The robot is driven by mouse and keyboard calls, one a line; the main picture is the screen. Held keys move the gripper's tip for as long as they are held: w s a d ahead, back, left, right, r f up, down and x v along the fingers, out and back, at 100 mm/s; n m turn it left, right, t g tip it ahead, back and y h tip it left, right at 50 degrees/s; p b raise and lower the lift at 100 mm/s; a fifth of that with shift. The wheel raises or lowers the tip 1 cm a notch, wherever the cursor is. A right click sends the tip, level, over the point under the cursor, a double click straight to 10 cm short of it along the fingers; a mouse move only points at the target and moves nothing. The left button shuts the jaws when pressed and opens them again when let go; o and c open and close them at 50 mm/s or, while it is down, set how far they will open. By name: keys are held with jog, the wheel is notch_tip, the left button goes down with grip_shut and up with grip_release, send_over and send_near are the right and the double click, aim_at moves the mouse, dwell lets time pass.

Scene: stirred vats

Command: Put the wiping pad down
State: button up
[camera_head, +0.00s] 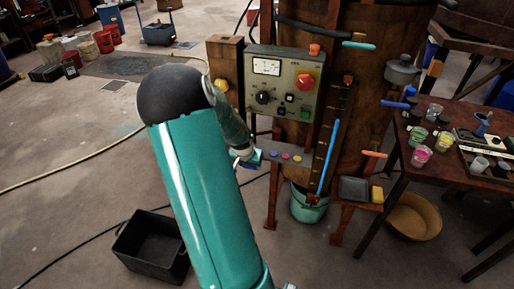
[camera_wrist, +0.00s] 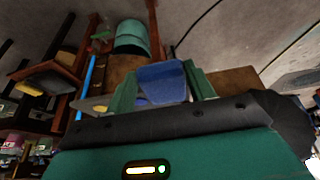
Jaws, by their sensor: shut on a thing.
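My gripper (camera_wrist: 160,90) is shut on a blue pad (camera_wrist: 163,82), which I take to be the wiping pad; it sits between the two green fingers in the wrist view. Only a small bluish bit of the pad (camera_head: 257,156) shows there; my arm and gripper hide the rest. I cannot tell whether the pad touches the ledge.
The control panel (camera_head: 283,82) with a red knob is just above. A small shelf with a dark tray (camera_head: 353,189) and a yellow sponge (camera_head: 377,194) is to the right. A green bucket (camera_head: 309,208) and a black bin (camera_head: 152,246) stand on the floor. A table (camera_head: 470,170) holds several cups.

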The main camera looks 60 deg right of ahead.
jog(key=d, duration=0.3)
jog(key=w+d, duration=0.1)
jog(key=d, duration=0.5)
jog(key=shift+w+d+f, duration=0.1)
jog(key=shift+w+d, duration=0.15)
jog(key=shift+w, duration=0.05)
jog(key=shift+a, duration=0.1)
jog(key=shift+f, duration=0.15)
jog(key=o, duration=1)
jog(key=v, duration=0.7)
jog(key=shift+a+r, duration=0.1)
jog(key=shift+r, duration=0.3)
